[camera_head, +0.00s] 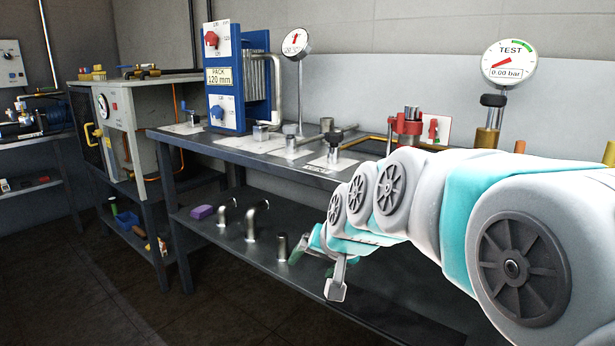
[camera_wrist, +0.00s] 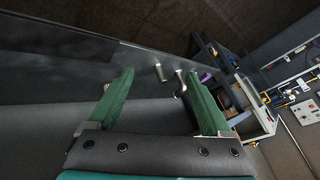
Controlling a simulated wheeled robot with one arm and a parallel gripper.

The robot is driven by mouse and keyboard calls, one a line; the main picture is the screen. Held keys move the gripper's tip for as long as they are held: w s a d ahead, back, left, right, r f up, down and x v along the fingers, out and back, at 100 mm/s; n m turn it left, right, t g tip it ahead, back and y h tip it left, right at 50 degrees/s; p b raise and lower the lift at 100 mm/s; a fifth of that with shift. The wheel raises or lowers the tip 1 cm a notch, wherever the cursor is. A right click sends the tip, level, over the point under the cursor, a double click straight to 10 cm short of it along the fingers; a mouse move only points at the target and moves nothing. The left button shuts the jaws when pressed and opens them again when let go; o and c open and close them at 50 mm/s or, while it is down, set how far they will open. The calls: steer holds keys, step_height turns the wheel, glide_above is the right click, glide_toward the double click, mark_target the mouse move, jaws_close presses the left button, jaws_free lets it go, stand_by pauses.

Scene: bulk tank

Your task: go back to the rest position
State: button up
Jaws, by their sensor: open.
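My arm reaches in from the right of the head view, over the workbench. My gripper (camera_head: 315,250) is at its far end, low, near the front of the bench's lower shelf; the arm partly hides it. In the wrist view my gripper (camera_wrist: 160,100) shows its two green fingers wide apart, with nothing held between them. I cannot tell from these views whether the gripper touches the shelf.
The workbench (camera_head: 330,180) carries a blue plate pack (camera_head: 224,80), a red valve (camera_head: 407,124) and a test gauge (camera_head: 508,63). Its lower shelf (camera_head: 225,240) holds pipe elbows (camera_head: 257,220) and a purple block (camera_head: 202,212). The floor (camera_head: 110,290) in front is clear.

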steer(key=s+d+f+g+h, duration=0.1)
steer(key=s+d+f+g, duration=0.2)
steer(key=s, duration=0.7)
steer(key=s+d+f+n+g+h, duration=0.1)
steer(key=s+d+f+g, duration=0.2)
steer(key=s+d+f, duration=0.3)
steer(key=s+d+f+n+g+h, duration=0.1)
steer(key=s+d+f, duration=0.3)
steer(key=s, duration=1.2)
steer(key=shift+d+f+g+h, duration=0.35)
steer(key=shift+f+g, duration=0.3)
steer(key=shift+g, duration=0.25)
